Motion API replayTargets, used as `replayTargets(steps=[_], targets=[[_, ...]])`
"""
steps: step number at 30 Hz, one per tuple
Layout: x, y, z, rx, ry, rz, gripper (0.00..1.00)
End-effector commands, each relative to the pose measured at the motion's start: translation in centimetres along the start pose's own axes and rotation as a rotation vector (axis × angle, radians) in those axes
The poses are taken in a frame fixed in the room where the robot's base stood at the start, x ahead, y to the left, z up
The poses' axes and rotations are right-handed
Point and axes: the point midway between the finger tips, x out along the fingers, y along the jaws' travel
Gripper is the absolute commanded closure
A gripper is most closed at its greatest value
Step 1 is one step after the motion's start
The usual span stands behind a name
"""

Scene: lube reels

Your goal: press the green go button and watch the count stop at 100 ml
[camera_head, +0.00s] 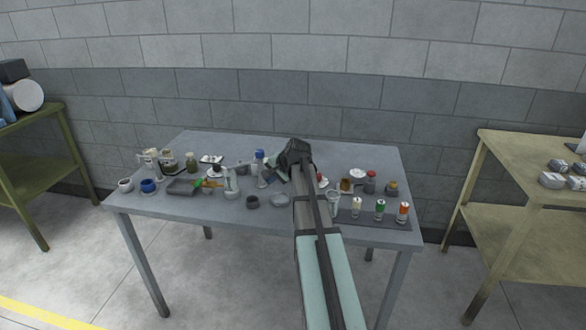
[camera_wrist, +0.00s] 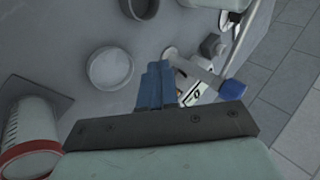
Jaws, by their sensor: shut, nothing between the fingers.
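My gripper (camera_wrist: 156,72) shows in the wrist view with its two blue-grey fingers together and nothing between them. Just right of and partly behind the fingers is a small unit with white and dark markings (camera_wrist: 196,94). A grey arm with a blue cap (camera_wrist: 233,89) crosses over it. In the head view a blue-topped item (camera_head: 259,155) stands just left of my wrist. I cannot make out a green button or a count in either view. My fingers and wrist hide part of that spot, and contact cannot be told.
In the wrist view a round grey dish (camera_wrist: 110,68) lies left of the fingers, and a red-rimmed clear beaker (camera_wrist: 30,140) is at lower left. The grey table (camera_head: 200,207) holds many small jars and tools. Three capped vials, one green (camera_head: 380,208), stand front right.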

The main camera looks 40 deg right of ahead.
Motion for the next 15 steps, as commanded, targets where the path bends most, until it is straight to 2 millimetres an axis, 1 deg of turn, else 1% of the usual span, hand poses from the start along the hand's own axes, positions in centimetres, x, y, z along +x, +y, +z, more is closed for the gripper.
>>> replayTargets(steps=[1,5,6,9,12,15], targets=[[0.1,-0.9,-2.6,-0.028,0.029,-0.004,1.0],[-0.3,-2.3,-7.5,-0.111,0.103,-0.009,1.0],[-0.6,-2.7,-9.0,-0.135,0.125,-0.009,1.0],[-1.1,-3.7,-12.2,-0.193,0.176,-0.008,1.0],[-1.6,-4.3,-14.9,-0.241,0.217,-0.003,1.0],[-2.0,-4.7,-16.9,-0.277,0.248,0.001,1.0]])
